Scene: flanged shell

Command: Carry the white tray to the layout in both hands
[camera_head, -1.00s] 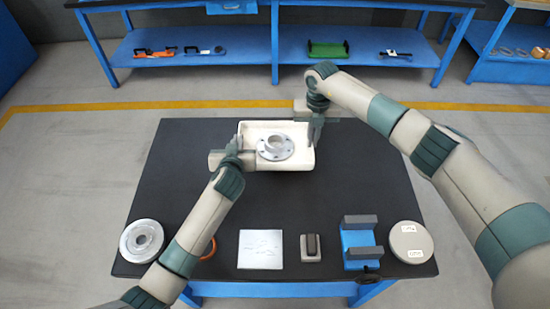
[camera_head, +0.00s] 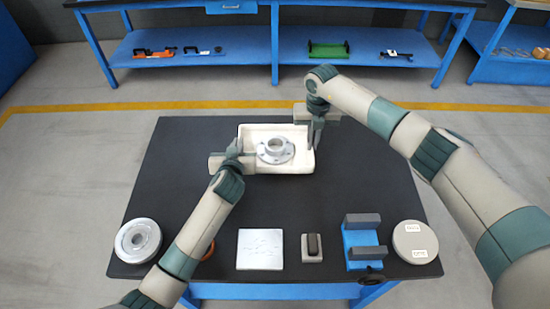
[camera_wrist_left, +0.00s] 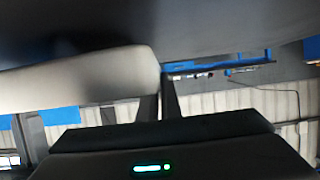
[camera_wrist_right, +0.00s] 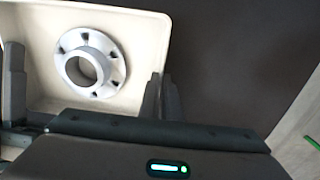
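The white tray (camera_head: 299,163) is above the far middle of the dark table. A grey metal flanged part (camera_head: 276,150) with a raised hub and bolt holes sits in it; the right wrist view shows it near the tray's middle (camera_wrist_right: 92,65). My left gripper (camera_head: 236,155) is at the tray's left end, its fingers close together on the wall. My right gripper (camera_head: 316,137) is at the right end, its fingers closed around that wall (camera_wrist_right: 162,98). I cannot tell how far the tray is from the tabletop. In the left wrist view the tray (camera_wrist_left: 80,85) shows as a pale edge.
Along the table's (camera_head: 200,135) front edge are a round metal flange (camera_head: 138,240), an orange ring (camera_head: 208,250) partly behind my left arm, a pale square plate (camera_head: 260,249), a small grey block (camera_head: 312,248), a blue cradle (camera_head: 361,238) and a grey disc (camera_head: 415,241). The middle is clear.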

